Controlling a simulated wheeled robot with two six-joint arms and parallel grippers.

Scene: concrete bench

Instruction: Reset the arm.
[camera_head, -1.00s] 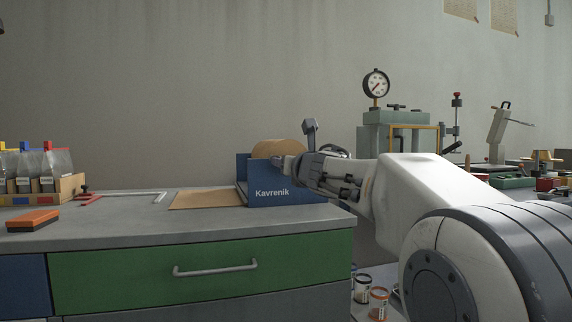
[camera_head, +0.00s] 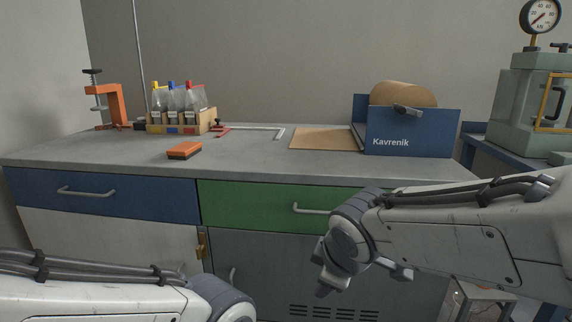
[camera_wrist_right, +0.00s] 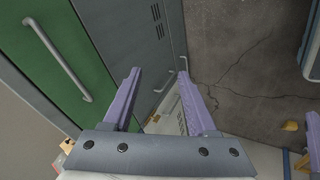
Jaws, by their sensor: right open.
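My right arm (camera_head: 450,240) comes in from the right in the head view. Its gripper (camera_head: 358,278) points down in front of the grey cabinet doors, below the bench top and apart from it. In the right wrist view the two purple fingers of this gripper (camera_wrist_right: 160,74) are spread with nothing between them. My left arm (camera_head: 100,298) lies low along the bottom left of the head view. Its gripper is out of the picture.
The concrete bench top (camera_head: 245,160) holds an orange block (camera_head: 184,150), a crate of bottles (camera_head: 158,129), an orange clamp (camera_head: 117,105) and a blue Kavrenik box (camera_head: 412,146). Green drawer (camera_wrist_right: 50,55) and cabinet fronts are close to the right gripper. Floor (camera_wrist_right: 245,55) shows beyond them.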

